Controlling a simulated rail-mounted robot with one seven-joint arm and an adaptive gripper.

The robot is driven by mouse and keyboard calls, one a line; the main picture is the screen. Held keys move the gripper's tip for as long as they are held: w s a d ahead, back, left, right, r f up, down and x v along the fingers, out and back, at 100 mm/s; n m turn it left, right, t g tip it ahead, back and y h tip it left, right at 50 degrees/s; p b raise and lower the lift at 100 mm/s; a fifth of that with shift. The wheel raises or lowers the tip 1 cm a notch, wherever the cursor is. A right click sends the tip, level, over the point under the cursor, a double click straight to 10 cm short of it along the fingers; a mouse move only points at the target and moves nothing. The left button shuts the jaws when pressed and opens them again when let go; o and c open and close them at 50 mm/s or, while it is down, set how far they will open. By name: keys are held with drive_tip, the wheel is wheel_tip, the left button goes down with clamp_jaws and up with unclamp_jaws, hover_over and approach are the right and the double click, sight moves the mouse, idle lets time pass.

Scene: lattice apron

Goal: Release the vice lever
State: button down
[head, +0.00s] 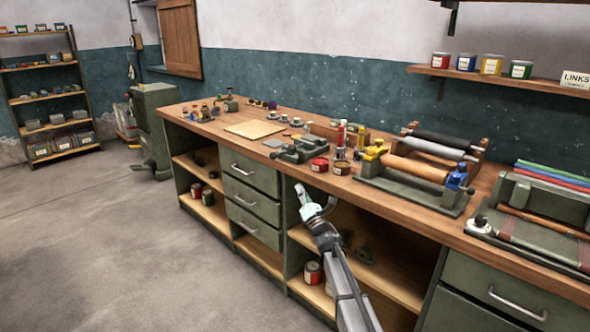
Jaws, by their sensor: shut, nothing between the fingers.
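A dark grey-green clamp-like device (300,148), which looks like the vice, sits near the front edge of the wooden workbench (205,127). It is too small to make out its lever or how the lever stands. My gripper (302,191) is in front of the bench, below the top's front edge in the picture, near the open shelves. It is shut and empty, pointing up and to the left. It appears apart from the vice.
Red and brown tins (319,165) stand right of the vice. A roller press (415,176) and another green machine (540,210) fill the bench's right side. Drawers (252,171) and open shelves lie below. The floor (130,240) at left is clear.

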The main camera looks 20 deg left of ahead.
sight(298, 151)
drive_tip(key=d+r+p+x, duration=0.1)
drive_tip(key=x, duration=0.5)
drive_tip(key=d+r+p+x, duration=0.1)
drive_tip(key=p+x, duration=0.1)
drive_tip(key=x, duration=0.4)
drive_tip(key=shift+w+a, duration=0.3)
drive_tip(key=shift+w, duration=0.2)
drive_tip(key=shift+d+r, duration=0.1)
drive_tip(key=shift+r, duration=0.1)
